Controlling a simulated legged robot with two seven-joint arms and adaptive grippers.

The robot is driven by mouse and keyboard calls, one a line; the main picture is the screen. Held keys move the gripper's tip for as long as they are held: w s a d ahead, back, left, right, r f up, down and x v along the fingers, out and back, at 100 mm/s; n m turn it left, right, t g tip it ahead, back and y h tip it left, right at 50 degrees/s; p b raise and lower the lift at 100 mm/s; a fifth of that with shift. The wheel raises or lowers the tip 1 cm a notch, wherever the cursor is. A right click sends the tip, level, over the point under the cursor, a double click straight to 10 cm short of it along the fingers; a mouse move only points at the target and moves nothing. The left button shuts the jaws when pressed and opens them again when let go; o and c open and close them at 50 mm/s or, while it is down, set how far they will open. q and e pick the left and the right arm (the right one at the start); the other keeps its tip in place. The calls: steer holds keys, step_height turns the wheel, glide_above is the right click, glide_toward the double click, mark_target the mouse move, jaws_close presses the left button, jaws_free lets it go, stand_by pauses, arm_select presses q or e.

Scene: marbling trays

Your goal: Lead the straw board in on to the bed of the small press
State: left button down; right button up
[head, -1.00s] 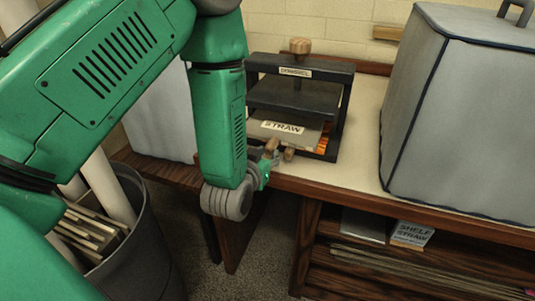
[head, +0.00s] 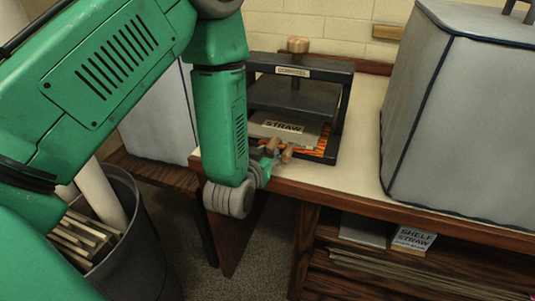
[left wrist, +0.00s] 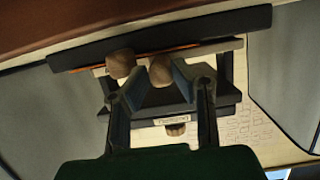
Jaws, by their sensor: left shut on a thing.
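Orange shows on the press bed (head: 318,152) along the board's front and right edges. The left wrist view shows my fingers (left wrist: 158,85) close to the knobs (left wrist: 120,65), with the board's edge (left wrist: 215,46) beyond. The exact contact is hard to see. My right gripper is not in view.
A large grey covered box (head: 455,120) stands right of the press, with bare bench top (head: 362,135) between. A bin of sticks (head: 140,250) stands on the floor at left. A SHELF STRAW box (head: 413,238) sits on the shelf below the bench.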

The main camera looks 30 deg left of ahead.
arm_select(q)
steer(key=shift+a, duration=0.15)
steer(key=shift+s+f, duration=0.1)
steer(key=shift+f, duration=0.2)
stand_by(0.5)
steer(key=c, duration=1.3)
jaws_free()
steer(key=v, duration=0.7)
steer(key=s+d+f+m+g+h, duration=0.1)
steer(key=s+f+g, duration=0.3)
steer(key=s+f, duration=0.3)
steer(key=s+d+f+m+g+h, duration=0.15)
steer(key=s+f+g, duration=0.3)
steer(key=f, duration=0.45)
steer(key=s+f+g, duration=0.1)
steer(key=s+f, duration=0.1)
steer(key=s, duration=0.2)
steer(key=s+f+g, duration=0.2)
steer(key=s, duration=0.2)
steer(key=s+f+g+h, duration=0.1)
steer(key=s+f+g, duration=0.1)
steer(key=s, duration=0.3)
steer(key=shift+s+f+m, duration=0.15)
steer(key=shift+m, duration=0.2)
